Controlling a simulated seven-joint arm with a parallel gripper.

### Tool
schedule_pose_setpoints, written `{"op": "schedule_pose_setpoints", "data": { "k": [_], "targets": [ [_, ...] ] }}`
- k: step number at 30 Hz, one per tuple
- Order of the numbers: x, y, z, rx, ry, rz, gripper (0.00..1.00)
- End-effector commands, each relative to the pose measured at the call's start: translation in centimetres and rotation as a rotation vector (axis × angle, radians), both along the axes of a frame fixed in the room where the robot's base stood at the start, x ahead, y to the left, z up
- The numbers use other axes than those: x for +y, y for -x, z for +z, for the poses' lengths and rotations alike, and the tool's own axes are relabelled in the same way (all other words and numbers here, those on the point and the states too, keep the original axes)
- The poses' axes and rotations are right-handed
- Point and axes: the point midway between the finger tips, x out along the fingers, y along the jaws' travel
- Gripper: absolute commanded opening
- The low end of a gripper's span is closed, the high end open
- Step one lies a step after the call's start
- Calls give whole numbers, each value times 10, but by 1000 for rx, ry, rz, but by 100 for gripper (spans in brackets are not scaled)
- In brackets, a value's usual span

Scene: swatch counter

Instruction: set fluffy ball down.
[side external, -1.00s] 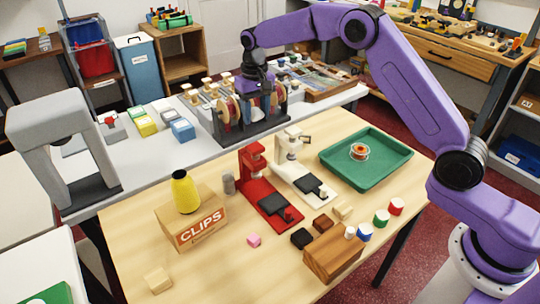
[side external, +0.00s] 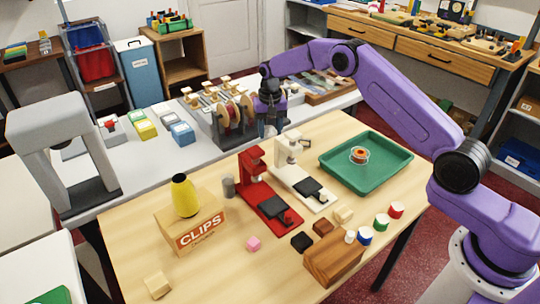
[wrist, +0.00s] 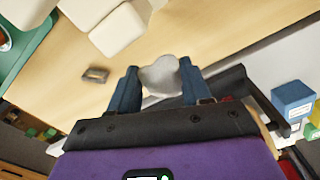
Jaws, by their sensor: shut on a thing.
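My gripper (wrist: 160,80) is shut on a pale grey-white fluffy ball (wrist: 162,75), which sits between its two blue fingers in the wrist view. In the side view my gripper (side external: 268,125) points down near the back edge of the wooden table (side external: 135,220), behind the red press (side external: 252,170) and the white press (side external: 284,156). The ball cannot be made out in the side view.
A green tray (side external: 340,172) holding a spool (side external: 358,155) lies to the right. A rack of spools (side external: 225,125) stands behind left of my gripper. A clips box (side external: 195,236) carries a yellow cone (side external: 185,197). Blocks and small spools crowd the front right.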

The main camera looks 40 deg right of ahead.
Motion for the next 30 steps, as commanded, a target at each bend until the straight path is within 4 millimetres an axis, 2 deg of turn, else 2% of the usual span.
{"op": "schedule_pose_setpoints", "data": {
  "k": [1, 6, 14, 20, 30],
  "targets": [
    [0, 1, -11, 4, 1, 0, 20],
    [0, 1, -38, 2, 0, 0, 20],
    [0, 0, -56, 1, 1, 0, 20],
    [0, 1, -82, 1, 1, 0, 20],
    [0, 0, -86, -1, 0, 0, 20]
  ]
}}
